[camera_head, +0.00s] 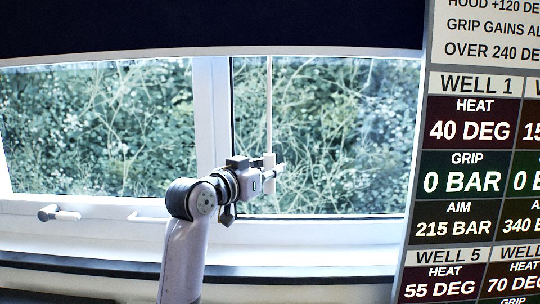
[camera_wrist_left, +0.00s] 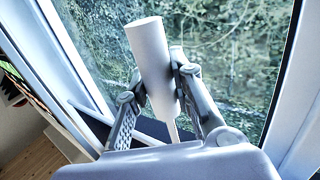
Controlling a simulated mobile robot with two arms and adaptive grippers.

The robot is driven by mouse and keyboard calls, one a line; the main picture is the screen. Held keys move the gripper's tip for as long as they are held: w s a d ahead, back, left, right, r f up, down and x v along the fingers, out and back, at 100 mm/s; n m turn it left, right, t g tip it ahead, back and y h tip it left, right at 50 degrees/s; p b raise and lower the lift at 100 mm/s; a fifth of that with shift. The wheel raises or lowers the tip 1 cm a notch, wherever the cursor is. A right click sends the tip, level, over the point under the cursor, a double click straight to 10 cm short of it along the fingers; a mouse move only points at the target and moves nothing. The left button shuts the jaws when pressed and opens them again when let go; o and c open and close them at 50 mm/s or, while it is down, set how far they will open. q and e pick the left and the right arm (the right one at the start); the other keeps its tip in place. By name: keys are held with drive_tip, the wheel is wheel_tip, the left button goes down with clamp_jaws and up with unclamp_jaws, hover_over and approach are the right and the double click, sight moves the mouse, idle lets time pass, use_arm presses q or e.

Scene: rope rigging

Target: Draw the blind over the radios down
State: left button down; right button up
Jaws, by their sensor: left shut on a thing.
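A white cylindrical pull (camera_head: 269,159) is at the cord's lower end. My left gripper (camera_head: 268,174) is shut on this pull. In the left wrist view the white pull (camera_wrist_left: 150,50) stands tilted between the two fingers of the left gripper (camera_wrist_left: 160,85). No radios show. My right gripper is not in view.
The white window frame (camera_head: 211,110) has a handle (camera_head: 58,213) at lower left. A large sign panel (camera_head: 470,150) with well readings stands at the right, close to the window's right side.

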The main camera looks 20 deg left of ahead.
use_arm(q)
wheel_tip(320, 180, down, 25)
drive_tip(key=b, duration=1.1)
drive_tip(key=shift+f, duration=0.2)
drive_tip(key=c, duration=1.4)
unclamp_jaws()
drive_tip(key=shift+o, duration=0.2)
drive_tip(key=shift+s, duration=0.2)
drive_tip(key=v, duration=1.1)
drive_tip(key=shift+s, duration=0.35)
drive_tip(key=shift+a+r, duration=0.1)
